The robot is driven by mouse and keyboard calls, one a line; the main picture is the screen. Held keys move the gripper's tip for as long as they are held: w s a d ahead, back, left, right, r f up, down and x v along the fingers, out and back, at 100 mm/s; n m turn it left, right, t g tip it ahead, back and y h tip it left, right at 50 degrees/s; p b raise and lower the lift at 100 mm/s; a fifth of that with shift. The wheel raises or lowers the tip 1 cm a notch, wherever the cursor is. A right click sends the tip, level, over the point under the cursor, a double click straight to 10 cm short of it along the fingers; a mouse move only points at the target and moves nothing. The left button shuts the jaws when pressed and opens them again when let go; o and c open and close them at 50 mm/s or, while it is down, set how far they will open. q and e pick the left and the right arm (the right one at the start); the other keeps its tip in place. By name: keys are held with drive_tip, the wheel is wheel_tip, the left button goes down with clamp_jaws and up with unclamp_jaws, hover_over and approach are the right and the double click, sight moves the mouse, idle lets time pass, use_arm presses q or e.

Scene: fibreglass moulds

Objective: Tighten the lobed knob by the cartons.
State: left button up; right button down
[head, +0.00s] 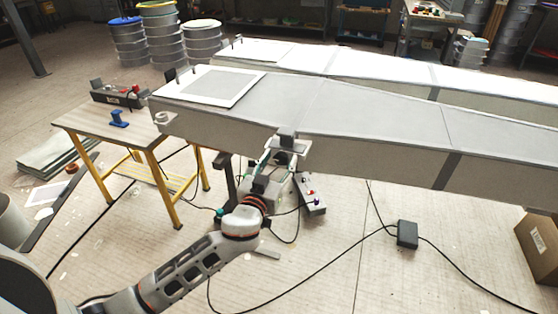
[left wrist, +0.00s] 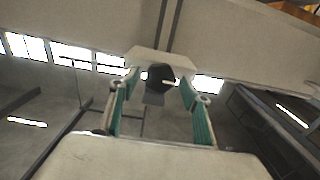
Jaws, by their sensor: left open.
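A dark, roughly round knob (left wrist: 160,76) with a pale mark shows in the left wrist view, in front of a pale bracket under the mould. Its lobes are too blurred to tell. My left gripper (head: 284,150) is open at the near side of the front mould (head: 370,117) in the head view. In the left wrist view its two teal fingers (left wrist: 160,84) stand on either side of the knob, with visible gaps. In the head view a dark block (head: 287,134) shows at the fingertips. A brown carton (head: 540,246) stands at the right edge. My right gripper is not in view.
A wooden table (head: 90,127) with yellow legs stands at the left, holding a blue item (head: 119,119). A grey control box (head: 309,194) hangs or stands below the mould. Black cables and a black box (head: 407,234) lie on the floor. A second mould runs behind.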

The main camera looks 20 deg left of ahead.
use_arm(q)
drive_tip(key=c, duration=1.1)
